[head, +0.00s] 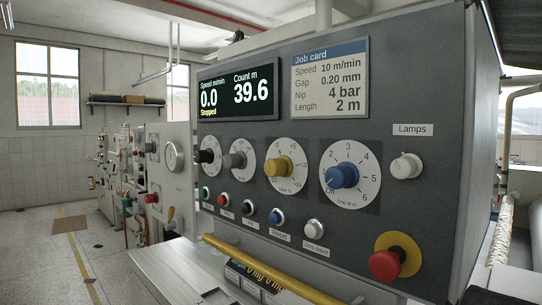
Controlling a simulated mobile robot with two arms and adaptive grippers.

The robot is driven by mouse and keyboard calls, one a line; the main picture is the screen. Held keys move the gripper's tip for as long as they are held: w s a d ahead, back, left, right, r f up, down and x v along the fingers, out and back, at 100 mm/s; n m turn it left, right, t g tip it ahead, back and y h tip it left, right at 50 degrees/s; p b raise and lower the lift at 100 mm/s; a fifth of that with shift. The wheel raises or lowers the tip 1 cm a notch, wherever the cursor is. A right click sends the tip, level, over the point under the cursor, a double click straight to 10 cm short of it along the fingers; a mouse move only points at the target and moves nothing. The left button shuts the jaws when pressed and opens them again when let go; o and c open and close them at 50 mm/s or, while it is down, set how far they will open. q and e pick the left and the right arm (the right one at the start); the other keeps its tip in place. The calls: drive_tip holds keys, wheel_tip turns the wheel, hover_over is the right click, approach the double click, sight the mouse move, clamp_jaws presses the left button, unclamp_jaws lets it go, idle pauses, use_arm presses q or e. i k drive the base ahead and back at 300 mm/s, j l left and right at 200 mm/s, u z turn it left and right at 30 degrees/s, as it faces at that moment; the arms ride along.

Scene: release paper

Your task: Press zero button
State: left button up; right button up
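The zero button is a pale grey round push button (315,228) on the lower front of the dark grey control panel (430,120). A small white label (316,248) under it appears to read "Zero count". The black display (238,94) at the panel's upper left shows speed 0.0 m/min, "Stopped", and a count of 39.6 m. Neither of my grippers is in view, and nothing touches the zero button.
A blue button (276,217) sits left of the zero button, with several more beyond it. A red mushroom button (386,265) on a yellow plate is to the right. Above are a blue knob (342,175) and a yellow knob (277,167). A yellow bar (255,267) runs below.

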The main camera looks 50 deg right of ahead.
sight(312, 229)
drive_tip(key=z, duration=1.6)
